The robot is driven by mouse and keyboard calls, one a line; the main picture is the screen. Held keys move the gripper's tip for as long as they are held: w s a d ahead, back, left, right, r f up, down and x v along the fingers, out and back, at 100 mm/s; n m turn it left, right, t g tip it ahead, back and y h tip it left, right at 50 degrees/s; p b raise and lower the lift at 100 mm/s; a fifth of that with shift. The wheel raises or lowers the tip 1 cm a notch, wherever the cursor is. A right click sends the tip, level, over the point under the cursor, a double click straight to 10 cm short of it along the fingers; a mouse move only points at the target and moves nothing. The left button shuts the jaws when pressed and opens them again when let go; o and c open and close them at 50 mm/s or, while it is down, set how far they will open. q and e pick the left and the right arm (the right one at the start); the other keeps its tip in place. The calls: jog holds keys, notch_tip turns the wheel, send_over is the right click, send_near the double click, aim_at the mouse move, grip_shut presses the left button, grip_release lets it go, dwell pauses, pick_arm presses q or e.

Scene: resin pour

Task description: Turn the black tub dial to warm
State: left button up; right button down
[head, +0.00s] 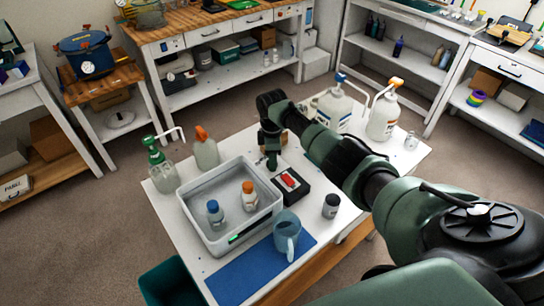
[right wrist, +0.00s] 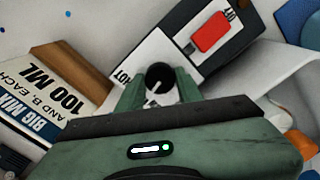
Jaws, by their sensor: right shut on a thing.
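The black dial (right wrist: 158,76) shows between my right gripper's two green fingers in the right wrist view. It is round with a white pointer mark, on a white plate with the word HOT to its left. My right gripper (right wrist: 158,88) is shut on the dial. In the head view my right gripper (head: 271,160) reaches down behind the grey tub (head: 188,205), and the dial is hidden there. The other dial markings are covered or too small to read. A black box with a red switch (right wrist: 210,32) sits beside the plate. My left gripper is not in view.
The tub holds a blue-capped bottle (head: 215,213) and an orange-capped bottle (head: 249,195). A blue jug (head: 287,233) stands on a blue mat (head: 240,278). A dark-lidded jar (head: 331,206) and pump bottles (head: 383,118) stand nearby. A printed card (right wrist: 50,95) lies close to the gripper.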

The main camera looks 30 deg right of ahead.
jog(key=shift+m+p, duration=0.35)
jog(key=shift+m, duration=0.65)
jog(key=c, duration=0.9)
grip_release()
jog(key=shift+c, duration=0.2)
jog(key=shift+r, duration=0.1)
notch_tip(320, 180, up, 8)
jog(key=shift+f+b, duration=0.15)
jog(key=shift+b, duration=0.25)
jog(key=shift+f, duration=0.1)
